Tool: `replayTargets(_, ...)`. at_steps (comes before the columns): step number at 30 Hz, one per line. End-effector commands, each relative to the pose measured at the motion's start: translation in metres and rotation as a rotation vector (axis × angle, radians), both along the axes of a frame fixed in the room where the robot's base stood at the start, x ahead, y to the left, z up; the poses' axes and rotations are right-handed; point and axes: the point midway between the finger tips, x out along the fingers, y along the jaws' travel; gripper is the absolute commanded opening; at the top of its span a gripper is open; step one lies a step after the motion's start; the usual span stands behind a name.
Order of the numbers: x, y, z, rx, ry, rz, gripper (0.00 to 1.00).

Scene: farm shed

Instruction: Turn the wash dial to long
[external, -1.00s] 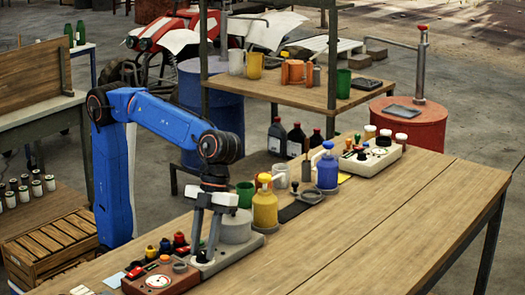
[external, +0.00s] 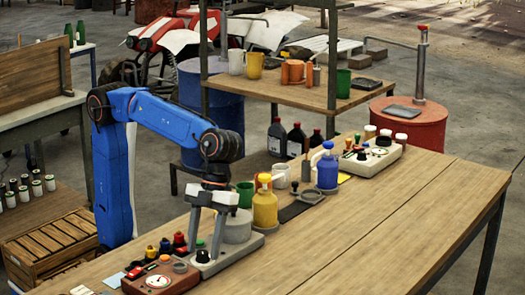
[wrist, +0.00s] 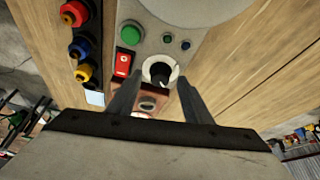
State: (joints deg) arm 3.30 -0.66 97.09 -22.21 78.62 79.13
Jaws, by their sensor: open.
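The dial is a black knob with a white pointer mark on a pale round face; it shows between my fingers in the wrist view (wrist: 160,71). It sits on a grey control unit (wrist: 192,18), which stands at the near left end of the bench in the external view (external: 235,253). My gripper (wrist: 158,88) is open, with one finger on each side of the dial. In the external view my gripper (external: 201,252) points down over the unit. I cannot tell whether the fingers touch the knob. No setting labels are legible.
A red rocker switch (wrist: 122,63) and a green button (wrist: 131,33) lie close left of the dial. Red, blue and yellow knobs (wrist: 77,45) line the left. A brown gauge box (external: 160,281) adjoins the unit. A yellow bottle (external: 265,207) stands behind. The bench's right side is clear.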

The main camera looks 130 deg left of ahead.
Motion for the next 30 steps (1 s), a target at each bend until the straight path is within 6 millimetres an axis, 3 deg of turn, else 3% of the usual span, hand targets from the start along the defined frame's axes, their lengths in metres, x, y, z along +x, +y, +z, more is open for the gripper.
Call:
replayTargets(21,-0.008,0.050,0.121,0.000,-0.002,0.002,0.45)
replayTargets(30,-0.012,0.062,0.152,0.001,0.000,0.000,0.45)
